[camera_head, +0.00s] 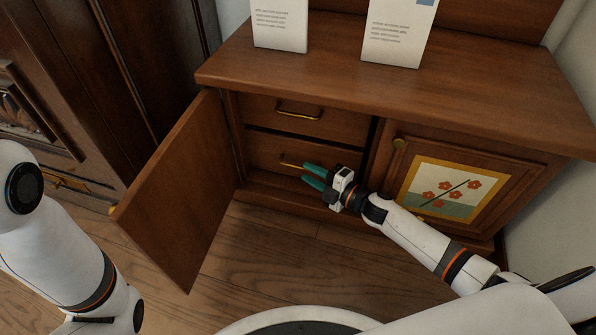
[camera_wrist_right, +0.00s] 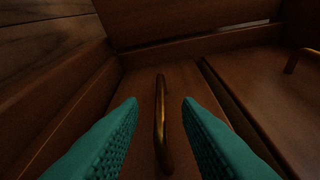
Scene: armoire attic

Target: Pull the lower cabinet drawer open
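The wooden cabinet (camera_head: 470,100) has its left door (camera_head: 175,185) swung open, showing two shut drawers. The lower drawer (camera_head: 263,150) has a thin brass handle (camera_head: 291,164); it also shows in the right wrist view (camera_wrist_right: 160,125). My right gripper (camera_head: 307,174) is open, its teal fingers pointing at the lower drawer, close to the handle. In the right wrist view the handle lies between the two spread fingers (camera_wrist_right: 160,104), with a gap on each side. Contact with the handle does not show. My left arm is at the left; its gripper is out of view.
The upper drawer (camera_head: 345,124) has its own brass handle (camera_head: 298,111). The right door (camera_head: 405,170) with a flower picture is shut. Two white cards (camera_head: 280,25) (camera_head: 398,32) stand on top. The open door borders the space left of my gripper. Wooden floor (camera_head: 250,255) is clear in front.

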